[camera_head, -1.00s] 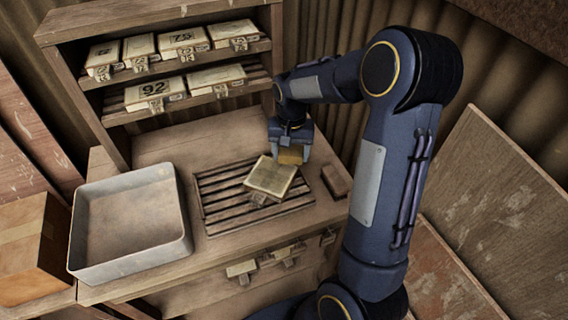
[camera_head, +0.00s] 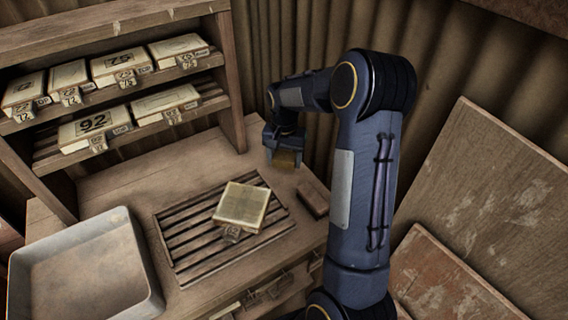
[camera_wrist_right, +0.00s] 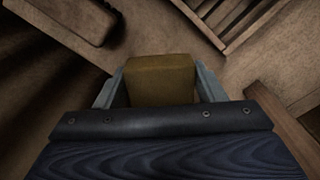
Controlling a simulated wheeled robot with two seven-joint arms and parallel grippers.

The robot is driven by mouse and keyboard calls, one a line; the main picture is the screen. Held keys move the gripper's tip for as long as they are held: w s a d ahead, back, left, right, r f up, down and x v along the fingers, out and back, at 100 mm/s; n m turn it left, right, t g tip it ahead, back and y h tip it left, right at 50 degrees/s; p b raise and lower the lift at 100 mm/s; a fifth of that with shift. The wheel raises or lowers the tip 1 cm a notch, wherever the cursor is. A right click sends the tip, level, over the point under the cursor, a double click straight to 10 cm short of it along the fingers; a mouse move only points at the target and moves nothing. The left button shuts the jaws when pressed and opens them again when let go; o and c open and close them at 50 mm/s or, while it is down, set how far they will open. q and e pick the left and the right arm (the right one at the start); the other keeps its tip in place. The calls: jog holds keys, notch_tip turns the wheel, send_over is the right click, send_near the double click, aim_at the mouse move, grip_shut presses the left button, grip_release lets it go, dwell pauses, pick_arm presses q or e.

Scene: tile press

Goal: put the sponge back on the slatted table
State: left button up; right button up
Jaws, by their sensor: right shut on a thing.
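The sponge (camera_head: 287,159) is a dull yellow-brown block. My right gripper (camera_head: 285,153) is shut on it at the back of the bench, behind and to the right of the slatted table (camera_head: 190,245). The right wrist view shows the sponge (camera_wrist_right: 160,80) between the two fingers. Whether it touches the bench top I cannot tell. The slatted table is a dark slatted panel on the bench. A pale square tile (camera_head: 241,205) with a small tag lies on its right half; bare slats show around it. My left gripper is out of view.
A reddish-brown block (camera_head: 313,198) lies right of the slatted table. A pale metal tray (camera_head: 140,260) stands at the left. A shelf with several numbered tiles (camera_head: 92,127) rises at the back left. Leaning boards (camera_head: 490,200) are at the right.

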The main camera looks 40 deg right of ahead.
aim_at(284, 173)
jog(key=f, duration=0.1)
jog(key=w+d+f, duration=0.1)
jog(key=w+f, duration=0.1)
jog(key=shift+w+d, duration=0.1)
jog(key=shift+d, duration=0.15)
jog(key=shift+w+f, duration=0.1)
jog(key=shift+f, duration=1.6)
jog(key=shift+f, duration=0.15)
jog(key=o, duration=0.9)
